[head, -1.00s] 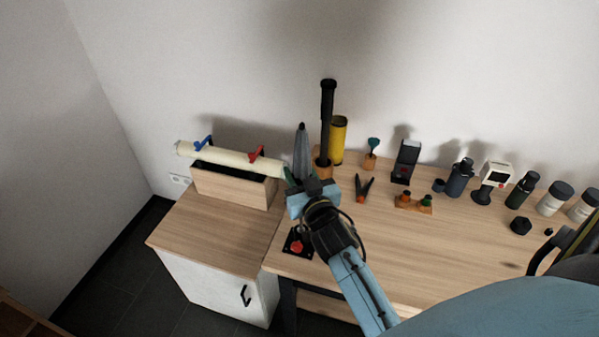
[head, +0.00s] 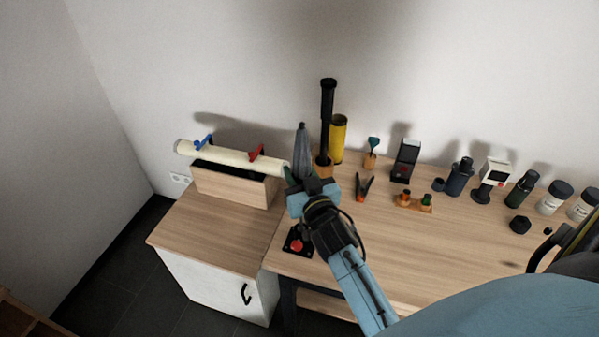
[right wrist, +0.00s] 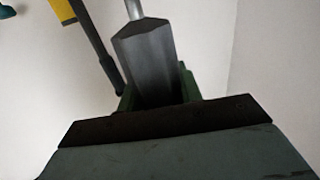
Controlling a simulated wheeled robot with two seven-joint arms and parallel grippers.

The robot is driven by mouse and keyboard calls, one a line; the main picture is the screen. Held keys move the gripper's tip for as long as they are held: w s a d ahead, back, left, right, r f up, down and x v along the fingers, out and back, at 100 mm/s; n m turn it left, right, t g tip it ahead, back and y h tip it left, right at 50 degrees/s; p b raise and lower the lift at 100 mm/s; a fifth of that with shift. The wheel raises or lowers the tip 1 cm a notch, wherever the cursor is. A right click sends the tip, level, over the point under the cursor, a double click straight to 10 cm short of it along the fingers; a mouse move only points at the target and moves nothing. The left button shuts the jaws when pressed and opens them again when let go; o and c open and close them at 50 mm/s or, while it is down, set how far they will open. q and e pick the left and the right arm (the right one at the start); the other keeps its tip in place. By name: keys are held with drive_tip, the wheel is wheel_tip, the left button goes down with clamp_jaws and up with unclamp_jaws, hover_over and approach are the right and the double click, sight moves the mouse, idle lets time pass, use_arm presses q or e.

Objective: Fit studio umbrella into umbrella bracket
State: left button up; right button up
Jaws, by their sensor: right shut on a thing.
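The grey folded studio umbrella (head: 302,147) stands nearly upright at the left end of the workbench, with its narrow tip up. In the right wrist view its grey body (right wrist: 147,55) rises from between the green fingers. My right gripper (head: 294,181) is shut on it; the gripper hides the umbrella's lower part in the head view. A small black plate with a red knob (head: 296,245) sits at the bench's near left corner, just below the gripper. I cannot tell whether this is the umbrella bracket. My left gripper is not in view.
A black tube (head: 326,125) in a wooden block and a yellow cylinder (head: 339,140) stand close right of the umbrella. A wooden box (head: 235,187) with a cream roll (head: 228,158) lies left on a cabinet. Pliers (head: 362,190) and several bottles stand further right. The front bench middle is clear.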

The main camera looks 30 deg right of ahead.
drive_tip(key=shift+p, duration=0.3)
idle(0.6)
drive_tip(key=shift+f+b, duration=2.6)
drive_tip(key=shift+f, duration=0.65)
drive_tip(key=o, duration=1.2)
drive_tip(key=shift+f, duration=0.1)
drive_tip(key=shift+s, duration=0.1)
drive_tip(key=v, duration=1.3)
drive_tip(key=shift+s, duration=0.1)
